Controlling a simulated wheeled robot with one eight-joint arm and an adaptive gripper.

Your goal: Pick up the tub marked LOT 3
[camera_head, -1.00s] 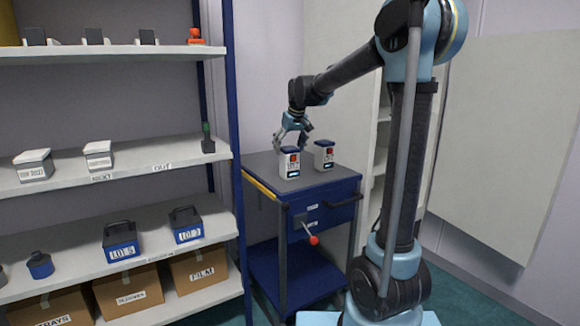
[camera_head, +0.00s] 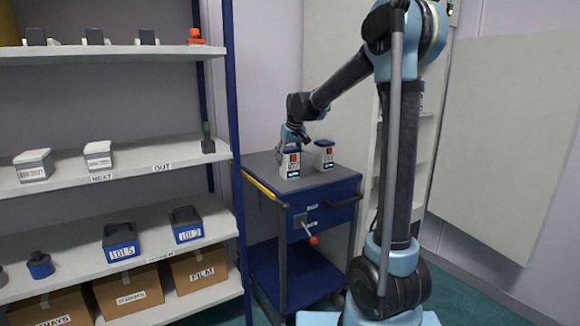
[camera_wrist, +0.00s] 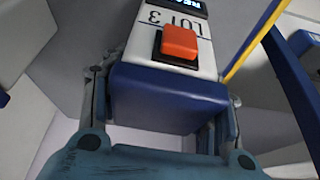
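The tub marked LOT 3 (camera_wrist: 185,38) is white with a dark blue lid, an orange-red square and a small dark display. In the head view this tub (camera_head: 290,167) stands upright on the cart top, at the left of two similar tubs. My gripper (camera_head: 291,140) is right over it, pointing down. In the wrist view my gripper (camera_wrist: 165,110) has its fingers spread on either side of the blue lid. Any gap between fingers and lid is too small to judge. The lower tub is partly out of the wrist view.
A second similar tub (camera_head: 324,154) stands close behind on the right. The cart (camera_head: 325,183) has a lever with a red knob (camera_head: 314,240) in front. A shelf rack (camera_head: 130,184) with boxes and containers stands at the left. The wall is behind.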

